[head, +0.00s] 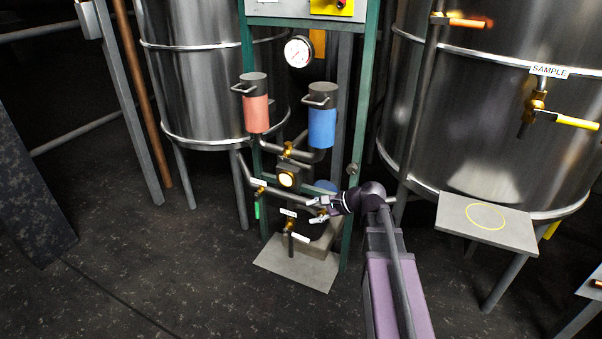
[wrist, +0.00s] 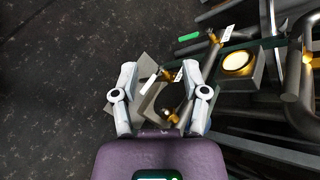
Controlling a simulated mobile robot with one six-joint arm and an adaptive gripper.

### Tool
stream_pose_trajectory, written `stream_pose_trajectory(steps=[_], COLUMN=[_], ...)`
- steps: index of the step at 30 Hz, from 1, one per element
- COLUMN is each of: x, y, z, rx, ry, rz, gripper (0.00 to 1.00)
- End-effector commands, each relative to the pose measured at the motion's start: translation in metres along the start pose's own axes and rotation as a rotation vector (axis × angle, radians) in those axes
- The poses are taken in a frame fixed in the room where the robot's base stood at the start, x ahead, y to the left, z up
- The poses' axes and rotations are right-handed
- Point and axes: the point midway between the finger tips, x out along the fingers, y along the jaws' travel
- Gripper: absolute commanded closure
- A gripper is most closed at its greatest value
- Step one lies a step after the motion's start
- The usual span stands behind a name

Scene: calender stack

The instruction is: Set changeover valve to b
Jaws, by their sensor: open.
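My gripper (head: 322,208) is open and empty, low in front of the green-framed filter stand. In the wrist view its two pale fingers (wrist: 160,72) stand apart, with a small brass fitting and a white label (wrist: 149,84) seen between and beyond them. Contact with them cannot be told. A brass valve (head: 288,149) sits on the pipes between the red filter (head: 256,114) and the blue filter (head: 322,128), above and left of my gripper. Which fitting is the changeover valve cannot be read, as the label letters are too small. Its setting cannot be told.
A lit round sight glass (head: 286,180) sits below the brass valve; it also shows in the wrist view (wrist: 238,62). A green handle (head: 257,210) hangs at left. A pressure gauge (head: 298,51) is above. Steel tanks (head: 200,70) flank the stand. The floor at left is mostly clear.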

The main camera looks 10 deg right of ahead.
Motion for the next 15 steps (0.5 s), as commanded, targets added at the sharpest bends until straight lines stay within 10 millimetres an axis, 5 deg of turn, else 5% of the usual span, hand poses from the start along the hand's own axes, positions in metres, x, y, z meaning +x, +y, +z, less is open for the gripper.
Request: stream_pose_trajectory(steps=[9,15], x=[-0.046,-0.071], y=[-0.062,-0.082], z=[-0.044,-0.057], rx=[0.473,0.631], ry=[-0.242,-0.359], rz=[-0.344,-0.448], gripper=[0.42,0.42])
